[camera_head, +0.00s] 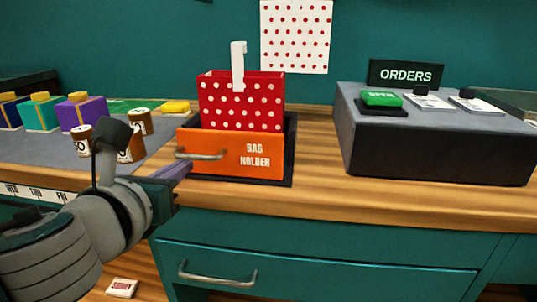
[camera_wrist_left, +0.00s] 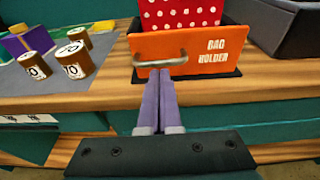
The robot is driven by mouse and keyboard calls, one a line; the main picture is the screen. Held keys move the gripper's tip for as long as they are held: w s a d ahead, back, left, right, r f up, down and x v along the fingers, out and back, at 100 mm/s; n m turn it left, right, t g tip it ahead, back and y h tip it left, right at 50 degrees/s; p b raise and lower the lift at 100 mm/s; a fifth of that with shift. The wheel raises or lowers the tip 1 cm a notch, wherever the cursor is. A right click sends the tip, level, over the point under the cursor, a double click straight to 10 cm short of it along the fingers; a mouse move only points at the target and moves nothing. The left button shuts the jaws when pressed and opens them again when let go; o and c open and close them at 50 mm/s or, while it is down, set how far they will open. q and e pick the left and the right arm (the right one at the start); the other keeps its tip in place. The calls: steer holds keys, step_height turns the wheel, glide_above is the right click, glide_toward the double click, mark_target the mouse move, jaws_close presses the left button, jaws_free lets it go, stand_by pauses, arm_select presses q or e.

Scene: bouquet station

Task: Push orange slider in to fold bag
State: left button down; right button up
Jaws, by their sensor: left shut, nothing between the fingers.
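The orange slider (camera_head: 237,153), marked "BAG HOLDER", stands on a dark base on the wooden counter and has a metal handle on its front. It also shows in the left wrist view (camera_wrist_left: 190,45). A red bag with white dots (camera_head: 241,103) stands upright just behind it, with a white strip rising above its top. My left gripper (camera_head: 184,168) is shut and empty. Its fingertips (camera_wrist_left: 159,74) are at or just below the handle in the left wrist view; I cannot tell whether they touch it. My right gripper is not in view.
Brown numbered jars (camera_head: 139,122) and coloured boxes (camera_head: 81,112) stand on a grey mat to the left. A dark grey box (camera_head: 436,140) with a green button and paper slips stands on the right. The counter between holder and box is clear. A teal drawer (camera_head: 310,270) is below.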

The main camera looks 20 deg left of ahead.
mark_target(201, 149)
arm_select(q)
steer(key=x, duration=0.3)
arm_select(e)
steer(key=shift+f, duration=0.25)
arm_select(q)
steer(key=shift+w, duration=0.1)
steer(key=shift+w+a, duration=0.1)
steer(key=shift+w, duration=0.3)
steer(key=x, duration=0.3)
steer(key=shift+w+r, duration=0.3)
steer(key=shift+r, duration=0.05)
steer(key=shift+w+a+f, duration=0.1)
steer(key=shift+a+f, duration=0.05)
steer(key=shift+f, duration=0.15)
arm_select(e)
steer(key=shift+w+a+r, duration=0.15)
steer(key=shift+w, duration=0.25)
arm_select(q)
steer(key=shift+a, duration=0.1)
